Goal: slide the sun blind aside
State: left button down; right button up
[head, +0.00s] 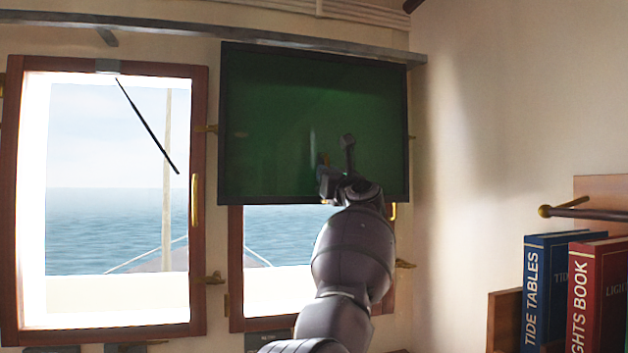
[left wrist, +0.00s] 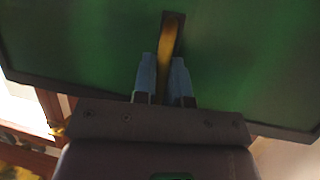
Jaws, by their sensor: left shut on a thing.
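The sun blind (head: 270,120) is a dark green panel in a black frame. It hangs from a grey rail (head: 170,30) and covers the upper part of the right window. My left gripper (head: 336,162) is at the lower middle-right of the blind. In the left wrist view, the two blue fingers of the left gripper (left wrist: 164,78) are shut on the blind's upright brass handle (left wrist: 167,42), one finger on each side. The blind's green face (left wrist: 80,40) fills most of that view. My right gripper is not in view.
The left window (head: 110,200) is uncovered, with a wooden frame and a black wiper (head: 148,128). The rail runs on above it, with a bracket hanging below. A cream wall and a shelf of books (head: 548,290) stand at the right.

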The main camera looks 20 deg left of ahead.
pick_arm(q)
jog(key=shift+w+d, duration=0.4)
jog(key=shift+d, duration=0.35)
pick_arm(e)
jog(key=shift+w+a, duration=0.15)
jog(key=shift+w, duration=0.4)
pick_arm(q)
jog(key=shift+r, duration=0.1)
jog(key=c, duration=1.5)
grip_release()
jog(key=o, duration=0.3)
jog(key=shift+w+d, duration=0.15)
jog(key=shift+d, duration=0.1)
jog(key=shift+a, duration=0.1)
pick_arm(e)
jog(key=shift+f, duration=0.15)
pick_arm(q)
jog(key=shift+a, duration=0.1)
